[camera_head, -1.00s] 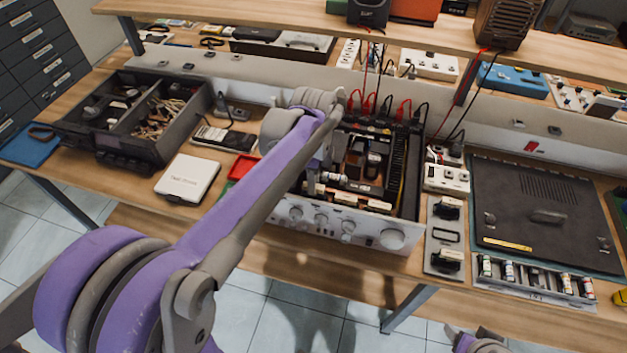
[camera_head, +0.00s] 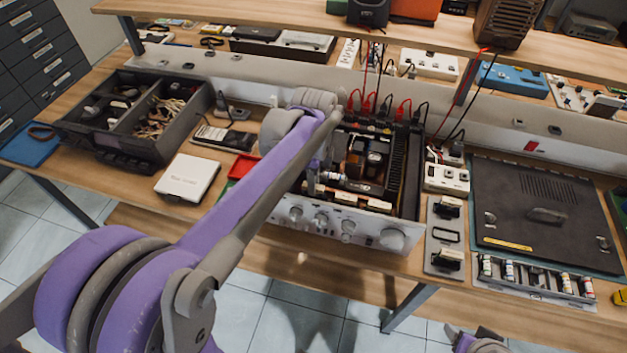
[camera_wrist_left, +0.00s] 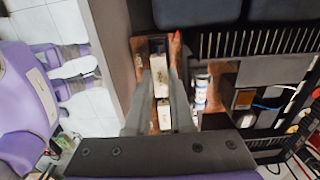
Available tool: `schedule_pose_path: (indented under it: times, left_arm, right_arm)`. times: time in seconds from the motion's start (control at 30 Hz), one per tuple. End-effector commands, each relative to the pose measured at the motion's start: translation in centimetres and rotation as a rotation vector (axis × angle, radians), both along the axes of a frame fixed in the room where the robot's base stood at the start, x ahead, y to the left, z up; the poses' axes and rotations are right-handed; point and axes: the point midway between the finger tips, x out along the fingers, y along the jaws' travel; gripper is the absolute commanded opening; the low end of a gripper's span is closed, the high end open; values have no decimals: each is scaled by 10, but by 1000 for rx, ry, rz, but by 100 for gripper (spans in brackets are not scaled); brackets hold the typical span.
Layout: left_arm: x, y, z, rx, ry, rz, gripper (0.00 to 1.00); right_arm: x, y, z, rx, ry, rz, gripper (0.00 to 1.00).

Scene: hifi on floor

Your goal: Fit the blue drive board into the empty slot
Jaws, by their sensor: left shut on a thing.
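The open hi-fi amplifier (camera_head: 392,236) stands on the bench with its silver knob panel to the front. My left gripper (camera_head: 312,186) reaches down into its front left part, partly hidden by my purple arm. In the left wrist view its two grey fingers (camera_wrist_left: 161,85) are shut on a narrow pale piece (camera_wrist_left: 160,74), which I take for the drive board seen edge-on. Its blue face does not show. A brown circuit board (camera_wrist_left: 141,48) lies below the fingers. I cannot make out the empty slot or whether the held piece touches it.
A white cylinder (camera_wrist_left: 201,92) stands close beside the fingers, with a dark finned part (camera_wrist_left: 255,42) beyond. Red and black leads (camera_head: 366,101) rise behind the amplifier. A white box (camera_head: 187,178) and a red tray (camera_head: 241,167) lie left; a grey plate (camera_head: 444,237) lies right.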

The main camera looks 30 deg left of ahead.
Motion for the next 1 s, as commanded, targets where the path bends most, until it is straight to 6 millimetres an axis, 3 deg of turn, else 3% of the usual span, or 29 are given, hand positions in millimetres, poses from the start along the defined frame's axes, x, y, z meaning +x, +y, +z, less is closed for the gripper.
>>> schedule_pose_path:
  times: [1.0]
  left_arm:
    - [0, 0, -13, 0, 0, 0, 0]
  right_arm:
    - [-3, 0, -9, 0, 5, 0, 67]
